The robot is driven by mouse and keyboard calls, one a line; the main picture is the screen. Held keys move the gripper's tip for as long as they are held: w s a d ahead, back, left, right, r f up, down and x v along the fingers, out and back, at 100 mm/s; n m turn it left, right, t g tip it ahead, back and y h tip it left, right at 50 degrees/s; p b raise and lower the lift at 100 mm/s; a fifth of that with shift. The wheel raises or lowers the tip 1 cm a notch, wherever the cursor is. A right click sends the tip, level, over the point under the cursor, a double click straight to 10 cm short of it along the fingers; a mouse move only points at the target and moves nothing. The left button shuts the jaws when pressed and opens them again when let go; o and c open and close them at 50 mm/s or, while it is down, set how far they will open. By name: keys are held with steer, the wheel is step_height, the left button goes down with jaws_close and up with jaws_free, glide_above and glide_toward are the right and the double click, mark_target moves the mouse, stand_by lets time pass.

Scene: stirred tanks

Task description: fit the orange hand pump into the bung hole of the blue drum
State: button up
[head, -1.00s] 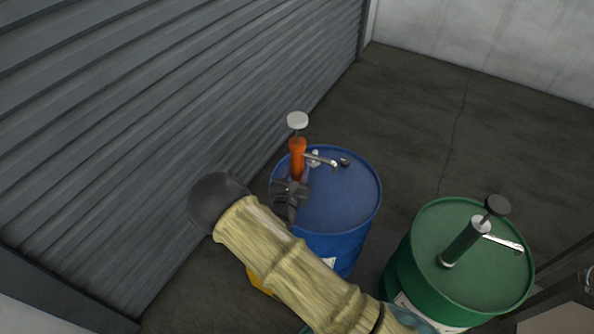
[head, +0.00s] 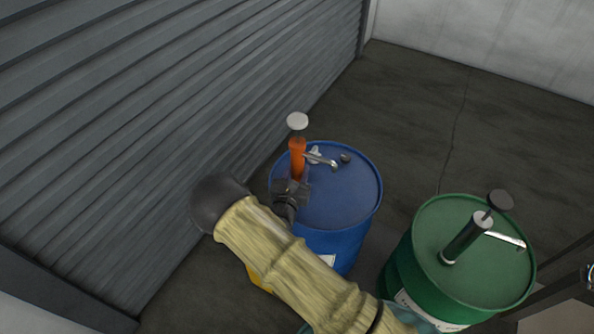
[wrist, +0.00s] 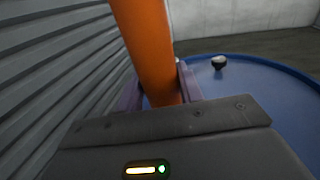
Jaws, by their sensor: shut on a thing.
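The orange hand pump (head: 297,157) has a white knob on top and a silver spout pointing right. My gripper (head: 292,184) is shut on its orange body and holds it about upright at the left side of the blue drum's lid. In the wrist view the orange pump (wrist: 150,50) stands between the jaws (wrist: 158,95), leaning slightly. The blue drum (head: 345,195) has a small dark cap and a pale fitting on its lid behind the spout. The pump's lower end and the bung hole are hidden, so I cannot tell whether the pump is in the hole.
A green drum (head: 420,235) with its own dark pump (head: 467,238) stands to the right. A grey ribbed shutter (head: 150,110) runs close along the left. Something yellow (head: 258,280) shows below my arm. The floor behind the drums is clear.

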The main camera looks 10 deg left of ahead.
steer(key=o, duration=0.9)
steer(key=shift+o, duration=0.2)
steer(key=shift+f, duration=0.2)
steer(key=shift+s, duration=0.1)
steer(key=s+a+b, duration=0.1)
steer(key=s, duration=1.6)
steer(key=shift+r+b, duration=0.15)
steer(key=shift+b, duration=0.2)
steer(key=shift+s, duration=0.1)
